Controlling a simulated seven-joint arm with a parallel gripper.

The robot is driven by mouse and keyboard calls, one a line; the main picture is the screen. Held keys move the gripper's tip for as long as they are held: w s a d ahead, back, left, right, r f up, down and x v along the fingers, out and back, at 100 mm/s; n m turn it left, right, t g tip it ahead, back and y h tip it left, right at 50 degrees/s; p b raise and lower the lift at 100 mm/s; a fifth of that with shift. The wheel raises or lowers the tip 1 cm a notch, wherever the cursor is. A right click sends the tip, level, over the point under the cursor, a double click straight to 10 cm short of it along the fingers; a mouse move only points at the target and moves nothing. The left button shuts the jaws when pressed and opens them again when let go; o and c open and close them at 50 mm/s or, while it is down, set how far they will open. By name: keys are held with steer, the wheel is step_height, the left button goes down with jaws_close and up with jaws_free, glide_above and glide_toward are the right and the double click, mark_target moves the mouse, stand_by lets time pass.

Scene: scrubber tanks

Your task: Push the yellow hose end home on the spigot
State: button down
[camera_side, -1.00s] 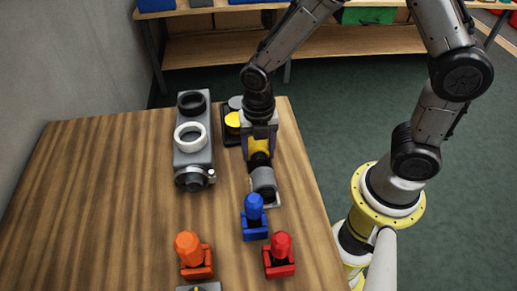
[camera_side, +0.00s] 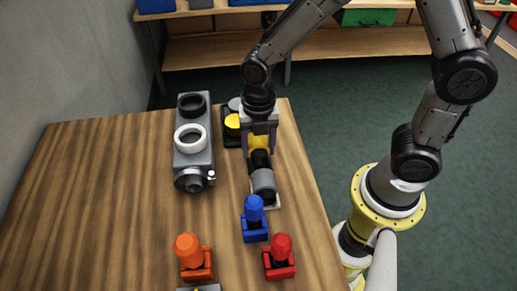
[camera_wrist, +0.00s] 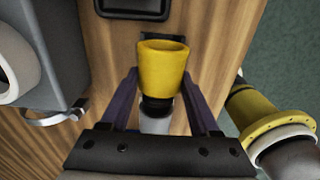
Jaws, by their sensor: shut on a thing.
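The yellow hose end (camera_side: 259,143) is held in my gripper (camera_side: 260,128) near the table's right side. In the wrist view the hose end (camera_wrist: 163,70) shows its wide round rim, with my gripper's fingers (camera_wrist: 160,85) on either side. A black section (camera_side: 260,160) and a grey cylinder (camera_side: 263,182) follow it toward the near side. A grey tank block (camera_side: 193,155) stands to the left with a round grey spigot-like outlet (camera_side: 189,180) at its near end. The hose end is apart from that outlet. Which part is the spigot is not certain.
A black tray (camera_side: 231,138) with a yellow disc lies behind my gripper. Blue (camera_side: 254,212), red (camera_side: 280,250) and orange (camera_side: 190,250) knobbed blocks stand on the near part of the table. The table's left side is clear.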

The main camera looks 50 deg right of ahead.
steer(key=shift+r, duration=2.1)
steer(key=shift+r, duration=0.1)
steer(key=r, duration=0.4)
steer(key=a+r, duration=0.1)
steer(key=r, duration=0.1)
steer(key=shift+w, duration=0.15)
steer(key=a, duration=2)
steer(key=shift+w+a+f, duration=0.1)
steer(key=shift+f, duration=2.7)
steer(key=shift+w+a+f, duration=0.1)
steer(key=shift+f, duration=2.65)
steer(key=shift+w+d, duration=0.7)
steer(key=shift+d, duration=0.1)
